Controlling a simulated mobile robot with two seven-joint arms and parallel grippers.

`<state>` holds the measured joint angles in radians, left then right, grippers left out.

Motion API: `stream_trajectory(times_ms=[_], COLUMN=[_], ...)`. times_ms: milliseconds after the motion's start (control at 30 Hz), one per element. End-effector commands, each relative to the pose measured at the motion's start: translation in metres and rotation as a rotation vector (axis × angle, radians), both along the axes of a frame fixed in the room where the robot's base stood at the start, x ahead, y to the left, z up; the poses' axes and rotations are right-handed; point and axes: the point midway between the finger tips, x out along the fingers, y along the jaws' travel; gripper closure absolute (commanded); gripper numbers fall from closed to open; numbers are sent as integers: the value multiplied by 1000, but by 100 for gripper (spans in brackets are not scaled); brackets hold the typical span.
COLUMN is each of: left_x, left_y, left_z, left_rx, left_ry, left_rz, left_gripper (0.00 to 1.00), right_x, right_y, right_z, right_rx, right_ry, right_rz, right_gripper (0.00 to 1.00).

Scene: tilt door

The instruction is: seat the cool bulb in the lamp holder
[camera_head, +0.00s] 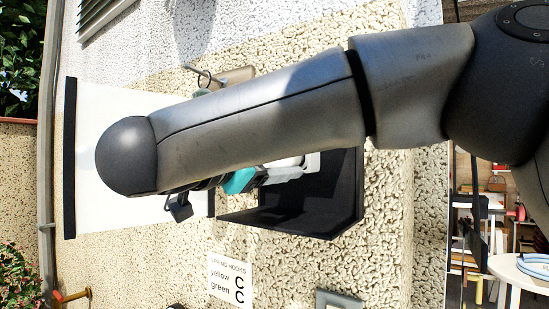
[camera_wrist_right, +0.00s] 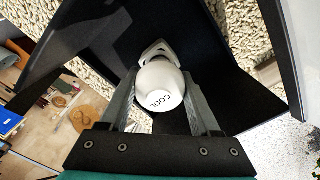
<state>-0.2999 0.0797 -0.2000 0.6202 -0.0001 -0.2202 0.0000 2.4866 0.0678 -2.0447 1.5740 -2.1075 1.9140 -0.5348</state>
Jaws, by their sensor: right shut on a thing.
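The cool bulb (camera_wrist_right: 160,90) is white and round, with "COOL" printed on its end facing the right wrist camera. My right gripper (camera_wrist_right: 163,100) is shut on it, a grey finger on either side. A white lamp holder (camera_wrist_right: 154,50) shows just beyond the bulb, inside a black housing (camera_wrist_right: 100,35). The bulb hides its own base, so I cannot tell whether it is seated. In the head view my right arm comes in from the right and hides much of the gripper (camera_head: 300,168), which is at the black housing (camera_head: 310,208). My left gripper is not in view.
A white panel (camera_head: 112,208) with a black edge is left of the housing. A "spring hooks" sign (camera_head: 230,280) is below on the rough wall. A tan fitting with a hook (camera_head: 232,77) sits above my arm. A white round table (camera_head: 525,275) stands at the right.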

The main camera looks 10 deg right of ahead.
Motion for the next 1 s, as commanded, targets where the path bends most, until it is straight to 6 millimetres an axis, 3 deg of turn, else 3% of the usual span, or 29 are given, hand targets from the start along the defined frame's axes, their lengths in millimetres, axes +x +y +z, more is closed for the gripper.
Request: stream_trajectory(times_ms=[233, 267, 533, 1000], left_x=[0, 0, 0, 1], left_y=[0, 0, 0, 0], left_z=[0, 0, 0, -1], left_rx=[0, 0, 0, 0], left_ry=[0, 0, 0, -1], left_rz=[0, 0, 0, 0], left_gripper=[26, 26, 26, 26], right_x=[4, 4, 4, 0], right_y=[-5, -5, -4, 5], right_z=[0, 0, 0, 0], right_rx=[-1, -1, -1, -1], right_ry=[1, 1, 1, -1], right_rz=[-1, -1, -1, 6], right_gripper=[90, 34, 4, 1])
